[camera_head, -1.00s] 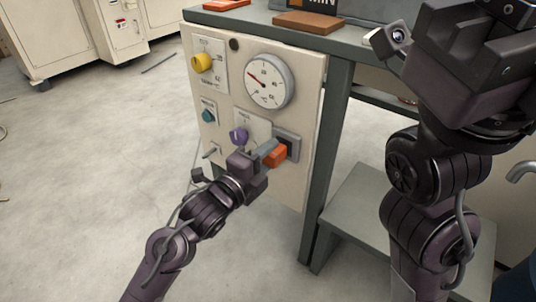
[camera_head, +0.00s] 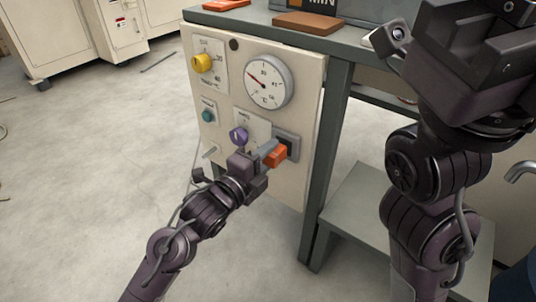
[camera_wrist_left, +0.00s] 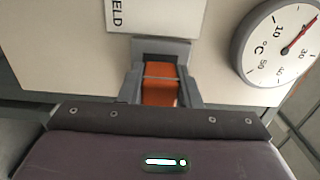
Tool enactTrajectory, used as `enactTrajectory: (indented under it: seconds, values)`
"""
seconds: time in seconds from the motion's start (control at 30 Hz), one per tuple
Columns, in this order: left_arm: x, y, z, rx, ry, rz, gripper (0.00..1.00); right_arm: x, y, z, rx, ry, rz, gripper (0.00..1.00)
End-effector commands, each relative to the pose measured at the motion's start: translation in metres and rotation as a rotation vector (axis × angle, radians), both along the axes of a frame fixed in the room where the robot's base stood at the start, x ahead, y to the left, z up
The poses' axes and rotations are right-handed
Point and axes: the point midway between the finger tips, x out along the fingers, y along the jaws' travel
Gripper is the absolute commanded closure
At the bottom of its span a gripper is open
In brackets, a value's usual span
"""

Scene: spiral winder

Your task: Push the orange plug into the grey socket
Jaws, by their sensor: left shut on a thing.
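The orange plug (camera_head: 276,156) is at the grey socket (camera_head: 292,143) on the lower right of the cream panel. My left gripper (camera_head: 264,155) is shut on the plug. In the left wrist view the plug (camera_wrist_left: 160,84) lies between the two grey fingers (camera_wrist_left: 160,90), in line with the socket (camera_wrist_left: 162,48). The plug's far end meets the dark socket opening; how deep it sits is hidden. My right gripper (camera_head: 480,60) is raised at the upper right, away from the panel; its fingertips do not show clearly.
The panel carries a yellow knob (camera_head: 202,62), a round gauge (camera_head: 267,82), a teal button (camera_head: 208,116) and a purple knob (camera_head: 239,135) close to my left gripper. A grey table leg (camera_head: 325,165) stands right of the panel.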

Motion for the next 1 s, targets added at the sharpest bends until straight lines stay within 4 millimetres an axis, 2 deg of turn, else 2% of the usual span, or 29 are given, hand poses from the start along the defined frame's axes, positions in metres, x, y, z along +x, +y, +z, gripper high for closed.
enactTrajectory:
  seconds: [0.33,1.0]
  values:
    - [0.0001,0.0001,0.001,0.001,-0.001,0.0,0.9,-0.0002,-0.0002,0.0062,0.0,-0.001,0.0,0.64]
    - [0.0049,-0.0032,0.0009,-0.001,-0.002,0.0,0.9,-0.0009,0.0001,0.0064,-0.001,-0.004,-0.001,0.64]
